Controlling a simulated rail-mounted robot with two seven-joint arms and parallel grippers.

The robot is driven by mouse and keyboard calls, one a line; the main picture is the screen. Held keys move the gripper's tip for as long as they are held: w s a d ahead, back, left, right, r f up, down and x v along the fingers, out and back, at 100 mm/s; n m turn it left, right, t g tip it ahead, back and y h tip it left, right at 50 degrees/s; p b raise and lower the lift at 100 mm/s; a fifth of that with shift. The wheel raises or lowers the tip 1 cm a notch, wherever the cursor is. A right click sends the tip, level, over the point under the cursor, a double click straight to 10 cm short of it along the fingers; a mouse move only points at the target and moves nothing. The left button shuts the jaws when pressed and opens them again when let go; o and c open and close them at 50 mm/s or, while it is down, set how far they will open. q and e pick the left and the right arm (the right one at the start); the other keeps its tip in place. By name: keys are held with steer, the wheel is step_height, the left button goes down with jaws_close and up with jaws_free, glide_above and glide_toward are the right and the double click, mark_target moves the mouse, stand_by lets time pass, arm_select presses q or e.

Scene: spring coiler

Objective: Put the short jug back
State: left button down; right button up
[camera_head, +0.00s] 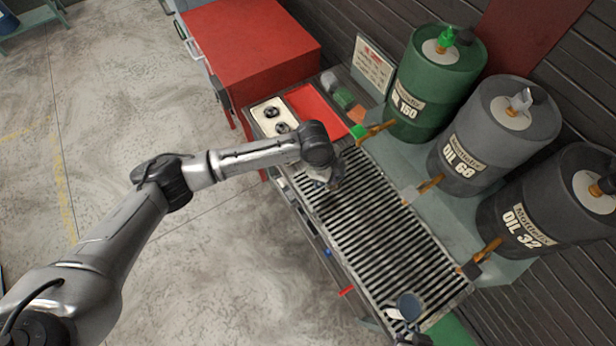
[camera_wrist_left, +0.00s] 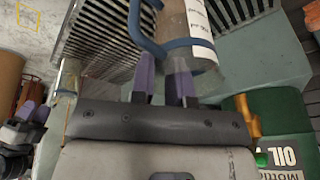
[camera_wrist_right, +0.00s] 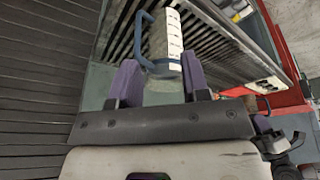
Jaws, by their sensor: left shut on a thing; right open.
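My left gripper (camera_wrist_left: 165,82) is shut on a clear jug (camera_wrist_left: 180,22) with blue trim, a blue handle and a white label. In the head view the wrist partly hides this jug (camera_head: 323,178), at the upper part of the slatted drain grate (camera_head: 400,225). I cannot tell if it touches the slats. A second jug (camera_head: 408,306), with a blue rim, is at the grate's lower end. My right gripper (camera_wrist_right: 162,82) is open, with a jug with a blue handle and a marked white scale (camera_wrist_right: 172,40) just beyond its fingertips. Which jug is shorter is unclear.
Green (camera_head: 435,85), grey (camera_head: 490,135) and black (camera_head: 550,200) oil drums stand along the right of the grate, their taps (camera_head: 375,133) reaching toward it. A red cabinet (camera_head: 250,50) and a red tray (camera_head: 310,108) lie beyond. The grate's middle is clear.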

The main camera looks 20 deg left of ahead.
arm_select(q)
steer(key=a+f, duration=0.6)
steer(key=f, duration=0.2)
steer(key=shift+w+a, duration=0.2)
steer(key=shift+f, duration=0.15)
steer(key=c, duration=1.1)
jaws_free()
